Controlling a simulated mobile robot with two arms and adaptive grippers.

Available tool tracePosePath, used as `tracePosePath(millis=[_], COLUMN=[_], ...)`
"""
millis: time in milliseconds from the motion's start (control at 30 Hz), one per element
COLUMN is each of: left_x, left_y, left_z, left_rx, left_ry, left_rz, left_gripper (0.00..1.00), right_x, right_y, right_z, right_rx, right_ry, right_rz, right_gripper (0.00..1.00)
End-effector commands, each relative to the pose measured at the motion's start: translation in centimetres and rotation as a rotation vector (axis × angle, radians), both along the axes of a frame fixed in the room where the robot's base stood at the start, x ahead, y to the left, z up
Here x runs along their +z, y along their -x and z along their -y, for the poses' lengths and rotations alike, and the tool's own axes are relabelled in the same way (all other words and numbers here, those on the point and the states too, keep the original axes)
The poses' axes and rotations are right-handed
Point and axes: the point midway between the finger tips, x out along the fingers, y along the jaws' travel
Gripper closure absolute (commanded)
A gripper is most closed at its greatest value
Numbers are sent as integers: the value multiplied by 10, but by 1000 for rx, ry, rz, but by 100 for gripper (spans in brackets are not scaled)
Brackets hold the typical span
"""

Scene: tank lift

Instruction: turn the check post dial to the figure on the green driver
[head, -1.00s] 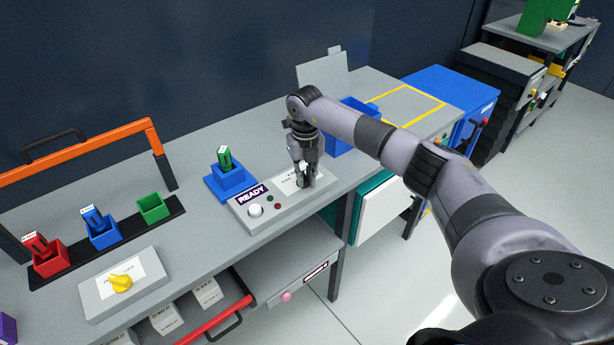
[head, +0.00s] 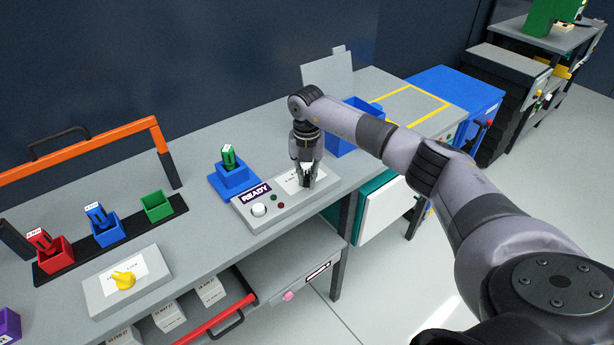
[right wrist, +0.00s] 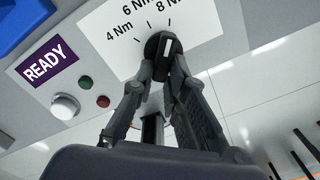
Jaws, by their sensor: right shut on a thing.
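The check post (head: 285,209) is a low grey box on the bench with a white dial card, a READY sign and a white knob. My right gripper (head: 307,183) points down at its right end. In the right wrist view its fingers are shut on the black dial (right wrist: 165,46), whose white mark points up, roughly toward the 8 Nm tick; 4 Nm and 6 Nm lie to its left. The green driver (head: 228,157) stands upright in a blue block (head: 233,178) behind the post. Its figure is too small to read. My left gripper is out of view.
A second grey box with a yellow knob (head: 124,280) stands front left. Behind it, a black strip holds red, blue and green cups (head: 157,205) under an orange frame (head: 100,150). A blue bin (head: 350,145) stands just right of my right gripper. An open drawer lies below.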

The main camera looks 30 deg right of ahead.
Motion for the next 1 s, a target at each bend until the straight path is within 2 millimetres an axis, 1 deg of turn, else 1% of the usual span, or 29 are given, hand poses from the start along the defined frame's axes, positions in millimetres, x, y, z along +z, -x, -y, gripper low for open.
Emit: tracePosePath(millis=[167, 200, 467, 800, 867, 1000], left_x=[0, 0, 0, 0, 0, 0], left_y=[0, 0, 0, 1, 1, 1], left_z=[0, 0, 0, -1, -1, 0], left_rx=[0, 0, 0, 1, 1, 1], left_ry=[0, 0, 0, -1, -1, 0], left_rz=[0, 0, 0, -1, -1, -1], left_gripper=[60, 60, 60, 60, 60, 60], right_x=[1, 1, 1, 3, 8, 30], right_y=[-1, -1, -1, -1, -1, -1], right_z=[0, 0, 0, 0, 0, 0], right_rx=[-3, -3, -1, 0, 0, 0], right_ry=[-1, -1, 0, 0, 0, 0], right_rz=[4, 4, 2, 2, 4, 5], right_gripper=[100, 85, 67, 67, 67, 67])
